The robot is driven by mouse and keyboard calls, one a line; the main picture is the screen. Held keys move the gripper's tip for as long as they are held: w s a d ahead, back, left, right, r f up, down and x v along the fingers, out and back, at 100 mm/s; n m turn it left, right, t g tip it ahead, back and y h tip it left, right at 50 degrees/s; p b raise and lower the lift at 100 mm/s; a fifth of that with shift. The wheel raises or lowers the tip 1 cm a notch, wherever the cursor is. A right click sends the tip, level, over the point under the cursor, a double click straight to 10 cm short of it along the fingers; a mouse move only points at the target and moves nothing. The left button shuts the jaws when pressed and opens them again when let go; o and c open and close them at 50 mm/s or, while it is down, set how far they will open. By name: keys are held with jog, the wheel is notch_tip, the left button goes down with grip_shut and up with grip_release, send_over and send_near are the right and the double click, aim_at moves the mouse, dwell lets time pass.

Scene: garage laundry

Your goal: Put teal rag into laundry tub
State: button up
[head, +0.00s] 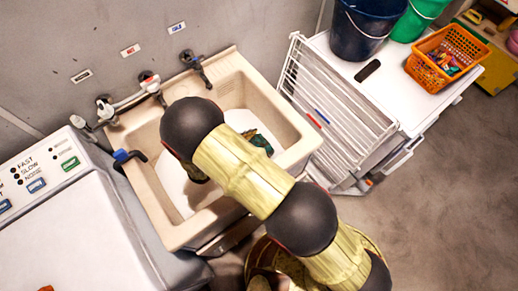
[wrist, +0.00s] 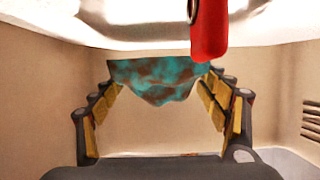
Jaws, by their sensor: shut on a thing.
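The teal rag (wrist: 155,78), mottled with brown, hangs between the fingertips of my gripper (wrist: 162,84) in the wrist view. The fingers are shut on its two sides. In the head view a bit of the rag (head: 262,144) shows within the outline of the beige laundry tub (head: 288,112), near its right side. My arm crosses over the tub and hides the gripper and part of the basin. Beige walls surround the rag in the wrist view. I cannot tell whether the rag touches the tub's floor.
Taps line the wall behind the tub. A white washer (head: 85,225) stands at left. At right are a white drying rack (head: 335,105) and a white cabinet with a dark bucket (head: 362,30), a green bucket (head: 415,20) and an orange basket (head: 432,72). Floor is clear at lower right.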

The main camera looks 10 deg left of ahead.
notch_tip(320, 180, down, 4)
jog(key=shift+r+b, duration=0.1)
jog(key=shift+b, duration=0.5)
jog(key=shift+r, duration=0.1)
